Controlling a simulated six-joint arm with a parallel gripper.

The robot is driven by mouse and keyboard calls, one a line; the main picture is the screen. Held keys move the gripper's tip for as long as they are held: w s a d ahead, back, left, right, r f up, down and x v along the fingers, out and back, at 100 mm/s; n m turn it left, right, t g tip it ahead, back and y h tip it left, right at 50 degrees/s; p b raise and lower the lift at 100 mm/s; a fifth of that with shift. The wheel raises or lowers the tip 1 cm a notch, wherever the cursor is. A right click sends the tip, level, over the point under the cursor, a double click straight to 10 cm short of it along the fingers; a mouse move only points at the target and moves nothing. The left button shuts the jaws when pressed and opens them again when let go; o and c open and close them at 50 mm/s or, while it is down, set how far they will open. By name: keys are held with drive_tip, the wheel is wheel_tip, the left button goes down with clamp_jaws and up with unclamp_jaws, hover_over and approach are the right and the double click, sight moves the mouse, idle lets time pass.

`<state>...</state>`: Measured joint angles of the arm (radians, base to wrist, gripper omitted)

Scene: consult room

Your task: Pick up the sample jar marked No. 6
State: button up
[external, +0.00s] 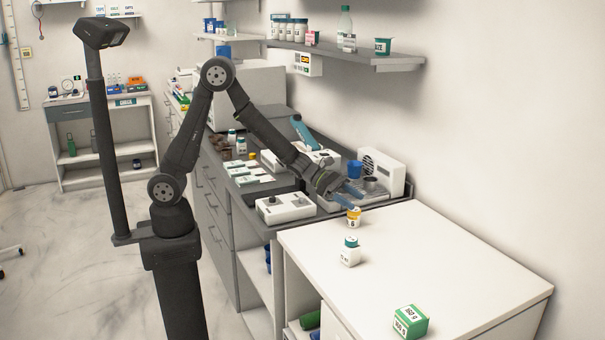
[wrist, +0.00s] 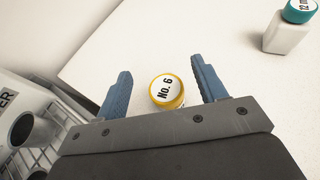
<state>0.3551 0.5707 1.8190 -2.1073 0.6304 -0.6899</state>
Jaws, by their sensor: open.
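The sample jar marked No. 6 (wrist: 166,91) has a yellow-rimmed lid with a white label reading "No. 6". My gripper (wrist: 162,82) is open, with one blue finger on each side of the jar in the wrist view. Gaps show between the fingers and the lid, the wider one on the left. In the external view my gripper (external: 356,197) is just above and beside the jar. The jar's lower body is mostly hidden in the wrist view.
A white jar with a teal lid (external: 349,252) stands nearer on the white counter (external: 450,262); it also shows at the upper right of the wrist view (wrist: 287,37). A green box (external: 410,321) sits at the front. A rack with cups (wrist: 27,128) adjoins on the left.

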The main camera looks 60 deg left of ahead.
sight(357, 227)
drive_tip(key=shift+f, duration=1.5)
wheel_tip(357, 227, down, 3)
drive_tip(key=shift+r, duration=0.2)
drive_tip(key=shift+x, duration=1.1)
drive_tip(key=shift+w+d+f, duration=0.1)
drive_tip(key=shift+w+d, duration=0.15)
drive_tip(key=shift+d, duration=0.05)
drive_tip(key=c, duration=1)
